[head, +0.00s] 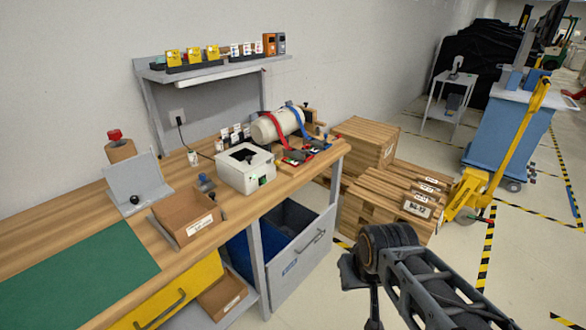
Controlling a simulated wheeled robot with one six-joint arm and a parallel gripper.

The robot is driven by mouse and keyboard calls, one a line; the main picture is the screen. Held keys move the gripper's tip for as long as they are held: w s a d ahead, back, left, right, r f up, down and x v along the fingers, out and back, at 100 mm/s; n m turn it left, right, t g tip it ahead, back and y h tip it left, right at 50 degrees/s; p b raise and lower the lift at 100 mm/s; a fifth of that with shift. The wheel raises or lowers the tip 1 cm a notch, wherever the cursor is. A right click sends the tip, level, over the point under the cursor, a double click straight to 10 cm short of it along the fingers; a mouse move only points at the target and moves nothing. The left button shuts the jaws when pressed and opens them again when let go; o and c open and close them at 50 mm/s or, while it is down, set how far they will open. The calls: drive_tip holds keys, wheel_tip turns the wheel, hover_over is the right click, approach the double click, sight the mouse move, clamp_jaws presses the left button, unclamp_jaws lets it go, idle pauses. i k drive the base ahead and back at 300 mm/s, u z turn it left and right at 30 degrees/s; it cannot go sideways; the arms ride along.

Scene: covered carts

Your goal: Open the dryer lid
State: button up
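A small white box-shaped machine (245,168) stands on the wooden bench near its right part. Its top has a dark square area; I cannot tell whether this is an opening or a dark lid panel. It is the only thing here that looks like a dryer. My arm comes in from the lower right, and its dark end with my gripper (360,285) is over the floor in front of the bench, well apart from the white machine. The fingers are not clear, and I see nothing held.
A cardboard tray (187,215), a grey angled stand (138,187) and a cream cylinder with straps (277,124) stand around the machine.

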sight(244, 157)
drive_tip(key=z, duration=0.6)
drive_tip(key=k, duration=0.15)
drive_tip(key=u, duration=1.45)
drive_tip(key=i, duration=0.7)
drive_tip(key=u, duration=0.2)
